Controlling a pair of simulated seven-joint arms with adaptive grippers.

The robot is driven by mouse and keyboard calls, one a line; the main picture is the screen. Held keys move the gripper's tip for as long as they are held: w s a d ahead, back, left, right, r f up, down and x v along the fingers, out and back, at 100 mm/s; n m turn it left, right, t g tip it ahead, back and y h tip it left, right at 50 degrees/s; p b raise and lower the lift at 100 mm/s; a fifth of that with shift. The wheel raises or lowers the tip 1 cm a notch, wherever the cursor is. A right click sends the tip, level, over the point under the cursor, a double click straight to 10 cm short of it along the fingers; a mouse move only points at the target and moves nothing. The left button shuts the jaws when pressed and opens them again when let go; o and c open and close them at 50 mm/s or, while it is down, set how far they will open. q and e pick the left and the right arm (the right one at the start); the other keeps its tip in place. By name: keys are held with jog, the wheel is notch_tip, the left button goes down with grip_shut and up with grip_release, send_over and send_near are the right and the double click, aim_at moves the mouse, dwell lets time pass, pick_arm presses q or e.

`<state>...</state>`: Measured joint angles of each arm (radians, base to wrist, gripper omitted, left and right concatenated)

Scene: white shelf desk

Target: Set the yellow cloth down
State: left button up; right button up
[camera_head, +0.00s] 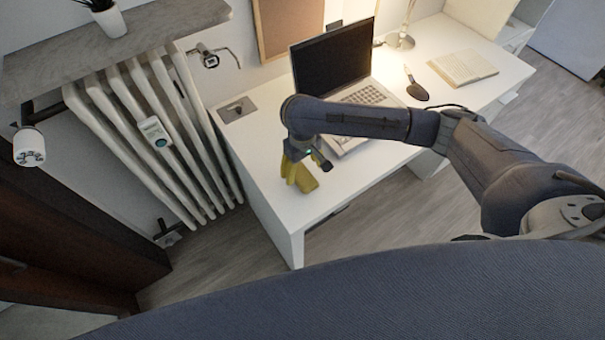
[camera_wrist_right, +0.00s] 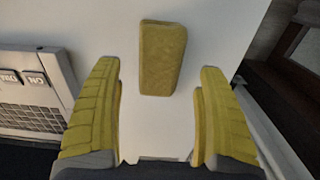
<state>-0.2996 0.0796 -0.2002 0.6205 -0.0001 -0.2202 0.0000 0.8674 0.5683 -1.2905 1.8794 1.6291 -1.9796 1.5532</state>
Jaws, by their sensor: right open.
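The yellow cloth (camera_wrist_right: 162,58), a folded block shape, lies on the white desk (camera_head: 265,172). In the right wrist view it shows beyond and between my two yellow fingertips, with a gap on each side. My right gripper (camera_wrist_right: 160,92) is open and empty. In the head view my right gripper (camera_head: 294,165) points down over the near left part of the desk, with the cloth (camera_head: 307,181) right beside its fingers. Whether the fingers are above the cloth or level with it is hard to tell. My left gripper is not in view.
An open laptop (camera_head: 365,95) stands behind my right arm. A dark mouse-like object (camera_head: 415,86), an open book (camera_head: 463,68) and a lamp base (camera_head: 400,41) are farther right. A radiator (camera_head: 150,130) stands left of the desk. The desk's front left corner is bare.

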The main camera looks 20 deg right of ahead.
aim_at(302, 175)
notch_tip(302, 175, up, 8)
jog(key=shift+f, duration=0.2)
dwell(0.7)
